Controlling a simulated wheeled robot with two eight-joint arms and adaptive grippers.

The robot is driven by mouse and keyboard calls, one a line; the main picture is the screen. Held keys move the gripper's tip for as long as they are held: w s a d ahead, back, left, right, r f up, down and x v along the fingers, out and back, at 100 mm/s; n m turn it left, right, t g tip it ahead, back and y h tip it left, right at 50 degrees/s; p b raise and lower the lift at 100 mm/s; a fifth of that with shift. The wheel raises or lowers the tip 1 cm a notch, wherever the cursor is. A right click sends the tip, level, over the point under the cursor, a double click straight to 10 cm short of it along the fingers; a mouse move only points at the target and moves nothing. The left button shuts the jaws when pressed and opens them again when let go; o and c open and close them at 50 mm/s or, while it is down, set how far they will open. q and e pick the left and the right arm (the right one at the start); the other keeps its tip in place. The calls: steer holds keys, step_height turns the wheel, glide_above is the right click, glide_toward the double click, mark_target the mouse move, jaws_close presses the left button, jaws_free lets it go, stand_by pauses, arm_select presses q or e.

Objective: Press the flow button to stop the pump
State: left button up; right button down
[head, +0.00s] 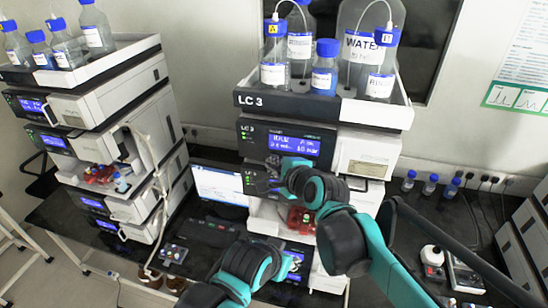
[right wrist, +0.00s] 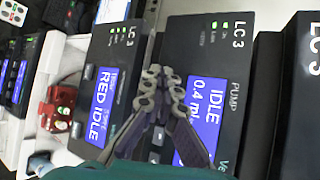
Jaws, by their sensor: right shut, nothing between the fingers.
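The pump module (head: 247,131) is the upper unit of the LC 3 stack. Its blue display (head: 294,143) reads IDLE; the same display (right wrist: 202,108) reads IDLE and 0.4 ml in the right wrist view. Small grey keys (right wrist: 155,157) show beside that display, partly hidden by my fingers. I cannot tell which key is the flow button. My right gripper (head: 274,167) is shut and empty, in front of the stack just below the pump display. In the right wrist view the gripper (right wrist: 161,76) crosses the pump panel's key edge; contact cannot be told. My left gripper is not in view.
Below the pump is another module with a display reading RED IDLE (right wrist: 98,105). Bottles (head: 325,68) stand in the tray (head: 260,101) on top. A second stack (head: 85,105) stands at left. Small bottles (head: 430,184) stand at right.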

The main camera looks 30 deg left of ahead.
steer(key=shift+s+d, duration=0.1)
steer(key=shift+s, duration=0.25)
steer(key=s, duration=0.2)
steer(key=s+d, duration=0.1)
steer(key=s, duration=0.1)
steer(key=shift+s+p, duration=0.3)
steer(key=shift+s, duration=0.1)
steer(key=shift+d, duration=0.1)
stand_by(1.7)
